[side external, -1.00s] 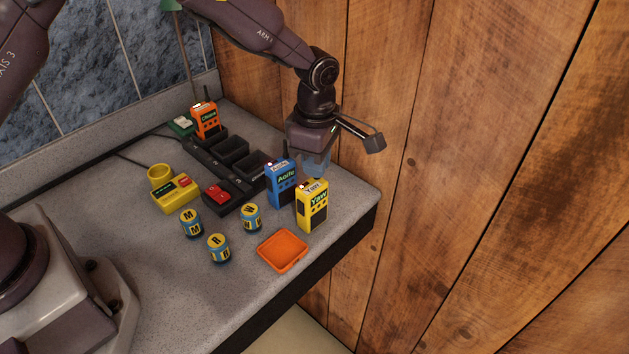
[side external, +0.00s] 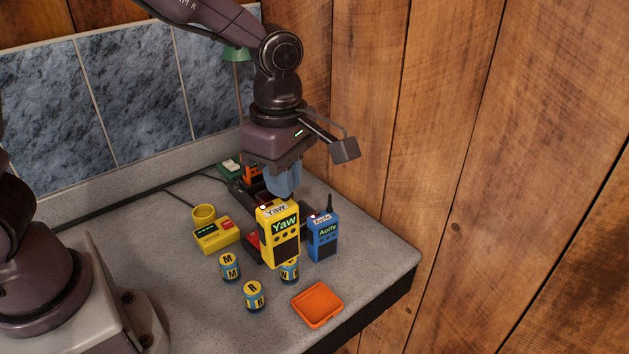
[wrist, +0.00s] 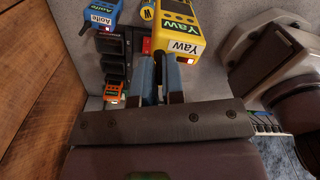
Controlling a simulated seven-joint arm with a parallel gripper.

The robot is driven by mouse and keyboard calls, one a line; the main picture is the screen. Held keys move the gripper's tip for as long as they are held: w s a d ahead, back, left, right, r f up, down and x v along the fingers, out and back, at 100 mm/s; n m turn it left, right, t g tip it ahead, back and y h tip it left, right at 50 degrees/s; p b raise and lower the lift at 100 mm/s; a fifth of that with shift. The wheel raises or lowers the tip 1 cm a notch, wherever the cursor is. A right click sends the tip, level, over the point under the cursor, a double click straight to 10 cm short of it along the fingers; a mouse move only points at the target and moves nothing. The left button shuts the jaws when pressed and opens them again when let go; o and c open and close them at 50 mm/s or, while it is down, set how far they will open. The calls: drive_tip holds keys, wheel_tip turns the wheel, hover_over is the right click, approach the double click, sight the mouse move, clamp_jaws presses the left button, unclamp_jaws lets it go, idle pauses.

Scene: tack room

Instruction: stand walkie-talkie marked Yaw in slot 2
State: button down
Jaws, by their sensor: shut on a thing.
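The yellow walkie-talkie marked Yaw (side external: 278,236) is upright in my gripper (side external: 284,188), seemingly raised above the counter. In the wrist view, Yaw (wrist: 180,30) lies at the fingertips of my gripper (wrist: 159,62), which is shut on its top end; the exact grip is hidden. The dark charging rack (wrist: 112,72) shows beside Yaw in the wrist view, with several dark bays. In the side view Yaw and my gripper hide most of the rack. I cannot read which bay is slot 2.
The blue walkie-talkie Aoife (side external: 322,237) stands right of Yaw. An orange walkie-talkie (wrist: 112,92) is at the rack's far end. Several labelled cans, including one marked R (side external: 254,296), an orange tray (side external: 318,304) and a yellow device (side external: 216,235) stand around.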

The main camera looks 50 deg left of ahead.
drive_tip(key=shift+s+a+r, duration=0.15)
drive_tip(key=shift+s+a, duration=0.1)
drive_tip(key=shift+s, duration=0.05)
drive_tip(key=shift+w+a+f, duration=1.25)
drive_tip(key=shift+w+a, duration=2.2)
drive_tip(key=shift+a, duration=2.2)
drive_tip(key=shift+w+a+f, duration=1.25)
drive_tip(key=shift+w+a, duration=2.2)
drive_tip(key=shift+a, duration=2.15)
drive_tip(key=shift+f, duration=3.3)
drive_tip(key=c, duration=1.5)
unclamp_jaws()
drive_tip(key=shift+f, duration=0.1)
